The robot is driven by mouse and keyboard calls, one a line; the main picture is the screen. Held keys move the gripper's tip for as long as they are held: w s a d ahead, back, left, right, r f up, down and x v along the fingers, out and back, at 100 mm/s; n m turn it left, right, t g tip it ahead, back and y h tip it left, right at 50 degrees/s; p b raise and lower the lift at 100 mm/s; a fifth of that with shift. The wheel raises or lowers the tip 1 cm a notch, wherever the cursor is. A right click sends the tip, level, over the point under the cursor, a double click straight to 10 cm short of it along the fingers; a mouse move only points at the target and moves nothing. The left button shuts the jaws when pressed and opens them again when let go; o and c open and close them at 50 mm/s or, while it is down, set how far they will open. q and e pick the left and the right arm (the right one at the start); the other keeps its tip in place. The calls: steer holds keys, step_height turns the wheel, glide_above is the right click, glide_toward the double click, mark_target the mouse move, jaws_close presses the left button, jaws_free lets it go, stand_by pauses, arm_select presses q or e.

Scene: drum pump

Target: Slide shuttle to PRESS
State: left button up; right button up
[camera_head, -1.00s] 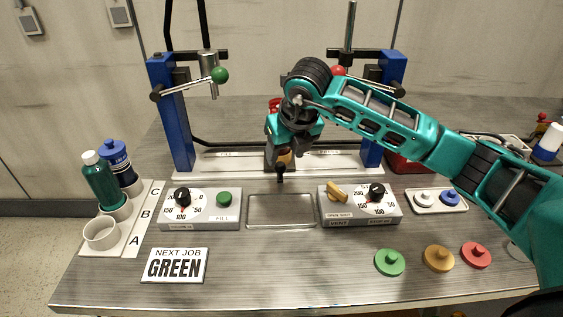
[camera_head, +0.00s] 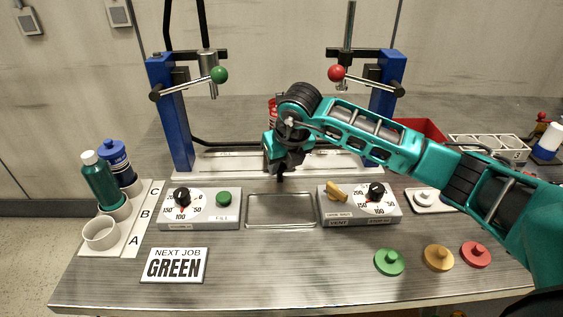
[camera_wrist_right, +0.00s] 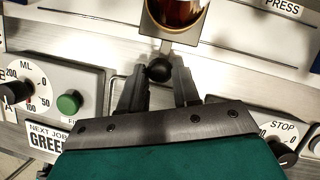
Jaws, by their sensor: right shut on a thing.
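The shuttle shows in the right wrist view as a metal carriage (camera_wrist_right: 170,36) with a dark round knob (camera_wrist_right: 159,70) at its near end. It bears a vessel of amber-brown content (camera_wrist_right: 180,10), cut off by the top edge. My right gripper (camera_wrist_right: 159,78) is shut on the knob. In the head view my right gripper (camera_head: 280,175) is at the middle of the pale rail plate (camera_head: 345,160), between the two presses, and hides most of the shuttle. The PRESS label (camera_wrist_right: 283,6) lies to the right in the wrist view. My left gripper is out of view.
A blue stand with a green-ball lever (camera_head: 219,74) stands left, one with a red-ball lever (camera_head: 337,73) right. Two control boxes (camera_head: 226,217) (camera_head: 343,215) flank an empty tray (camera_head: 280,222) in front. A card (camera_head: 174,265) reads NEXT JOB GREEN.

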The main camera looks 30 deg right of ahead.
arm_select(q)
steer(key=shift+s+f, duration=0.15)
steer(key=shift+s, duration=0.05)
arm_select(e)
jaws_close()
steer(key=shift+d, duration=0.1)
